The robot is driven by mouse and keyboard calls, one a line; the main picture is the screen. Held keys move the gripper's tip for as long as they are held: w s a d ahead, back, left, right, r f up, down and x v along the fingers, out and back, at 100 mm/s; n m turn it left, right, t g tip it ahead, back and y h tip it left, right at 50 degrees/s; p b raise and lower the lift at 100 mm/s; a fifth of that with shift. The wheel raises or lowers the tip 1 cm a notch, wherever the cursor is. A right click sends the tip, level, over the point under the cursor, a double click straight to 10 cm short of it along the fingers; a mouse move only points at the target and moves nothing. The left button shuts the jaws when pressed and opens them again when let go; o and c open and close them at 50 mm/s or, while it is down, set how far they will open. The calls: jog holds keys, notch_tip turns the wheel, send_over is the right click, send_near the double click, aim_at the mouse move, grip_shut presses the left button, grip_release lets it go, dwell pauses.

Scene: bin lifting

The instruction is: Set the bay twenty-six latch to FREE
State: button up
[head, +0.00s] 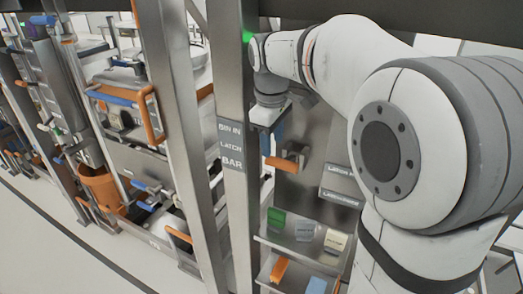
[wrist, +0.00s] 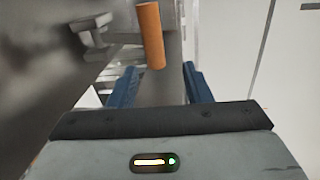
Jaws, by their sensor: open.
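An orange latch handle (wrist: 150,36) on a grey metal bracket (wrist: 92,30) shows in the wrist view, just beyond my fingertips. My gripper (wrist: 160,76) is open and empty, its two blue fingers apart. The handle lies ahead of the gap between them, and I see no contact. In the head view an orange handle (head: 279,164) with a grey block (head: 297,151) sits on the panel behind the post, below my wrist. I cannot read a bay number or a FREE mark.
Small plates with writing (head: 341,187) are on the panel. Shelves below hold a green block (head: 276,219) and pale blocks (head: 335,241). An orange bin (head: 101,188) stands at left.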

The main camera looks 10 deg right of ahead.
aim_at(271, 161)
jog(key=shift+w+a+f+n, duration=0.1)
jog(key=shift+w+n, duration=0.2)
jog(key=shift+w, duration=0.2)
jog(key=shift+w+f, duration=0.1)
jog(key=shift+f, duration=0.05)
jog(key=f, duration=0.7)
jog(key=shift+w+d+f, duration=0.15)
jog(key=shift+w+d, duration=0.1)
jog(key=shift+w, duration=0.05)
jog(key=shift+c, duration=0.6)
grip_shut()
